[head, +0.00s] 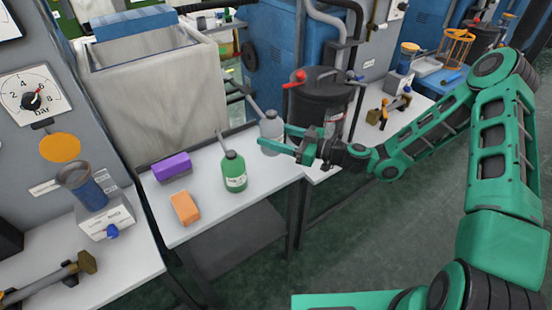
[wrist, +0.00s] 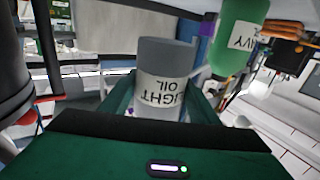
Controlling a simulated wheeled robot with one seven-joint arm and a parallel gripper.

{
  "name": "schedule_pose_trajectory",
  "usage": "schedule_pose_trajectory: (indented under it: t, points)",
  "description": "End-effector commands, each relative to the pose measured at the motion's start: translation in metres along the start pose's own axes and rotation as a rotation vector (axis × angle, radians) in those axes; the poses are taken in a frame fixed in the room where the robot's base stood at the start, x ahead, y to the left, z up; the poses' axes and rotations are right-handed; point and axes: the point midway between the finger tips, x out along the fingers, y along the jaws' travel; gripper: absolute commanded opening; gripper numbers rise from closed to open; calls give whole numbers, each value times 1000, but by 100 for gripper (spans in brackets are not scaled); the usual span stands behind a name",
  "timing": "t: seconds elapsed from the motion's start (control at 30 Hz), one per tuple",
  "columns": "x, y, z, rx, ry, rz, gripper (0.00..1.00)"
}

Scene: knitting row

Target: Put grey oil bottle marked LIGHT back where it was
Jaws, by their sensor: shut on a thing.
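The grey oil bottle (head: 270,124) is at the right back of the small white table (head: 215,210) in the head view. Its label reads LIGHT OIL in the wrist view (wrist: 160,92), where it appears upside down. My green gripper (head: 270,141) is shut on the bottle, with one finger on each side. The finger hides the bottle's lower part in the head view, so I cannot tell whether its base touches the table. A green oil bottle (head: 234,172) stands upright to its left, and its label partly shows in the wrist view (wrist: 243,38).
A purple block (head: 172,167) and an orange block (head: 185,208) lie on the table's left side. A dark drum (head: 318,100) with a red handle stands behind and right of my gripper. The table's front right part is clear.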

Motion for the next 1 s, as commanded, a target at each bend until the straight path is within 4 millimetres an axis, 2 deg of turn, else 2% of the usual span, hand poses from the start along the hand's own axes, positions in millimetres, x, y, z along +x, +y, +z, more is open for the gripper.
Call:
schedule_pose_trajectory:
  t: [0.13, 0.43, 0.7, 1.0]
  points:
    - [0, 0, 22, 3, 2, 1, 25]
    - [0, 0, 41, 2, 2, 2, 25]
    - [0, 0, 73, 3, 3, 2, 25]
    - [0, 0, 76, 0, 2, 1, 25]
